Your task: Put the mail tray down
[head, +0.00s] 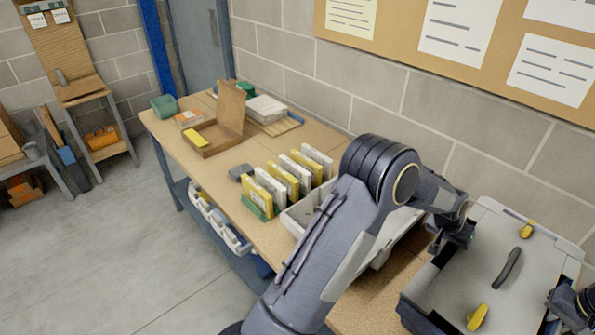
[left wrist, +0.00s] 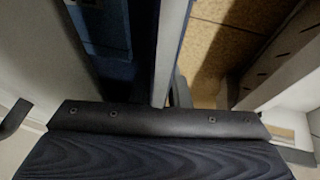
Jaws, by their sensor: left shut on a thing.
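The mail tray (head: 535,245), as I take it, is a grey, shallow, box-like thing at the lower right of the head view. A dark handle-like piece and two yellow pieces show on its grey surface. My left gripper (head: 452,238) is at its left edge, shut on it. In the left wrist view the tray's upright wall (left wrist: 168,45) runs up from the gripper, whose fingertips are mostly hidden. Part of my right gripper (head: 572,303) shows at the tray's right side, cut by the picture edge. Whether the tray touches the table is not clear.
The long workbench (head: 215,175) holds a white bin (head: 297,218) partly behind my left arm, a row of yellow and white packets (head: 285,178), an open cardboard box (head: 210,140) and a green bin (head: 164,106). A block wall (head: 385,90) stands close behind.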

